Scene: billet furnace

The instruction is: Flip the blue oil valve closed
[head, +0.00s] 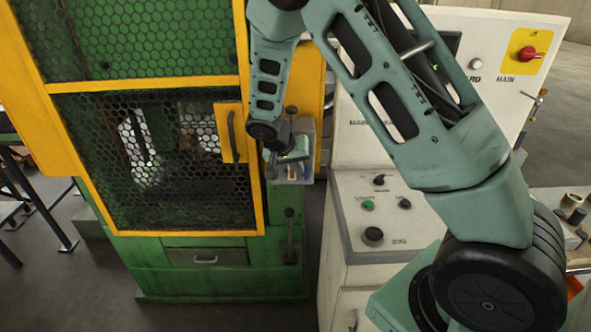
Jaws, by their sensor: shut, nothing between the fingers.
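My gripper (287,169) is shut and empty. It is at a small grey box (308,165) on the right side of the green and yellow machine, in the middle of the head view. It overlaps the box's front, and I cannot tell whether it touches it. A dark lever with a round knob (290,212) stands upright below the box, on the machine's green front.
The machine's mesh door (170,235) with its yellow frame is closed, left of my gripper. A pale control cabinet (345,235) with knobs and a red main switch (528,53) stands to the right. A narrow floor gap separates it from the machine. A cluttered bench (560,193) is at far right.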

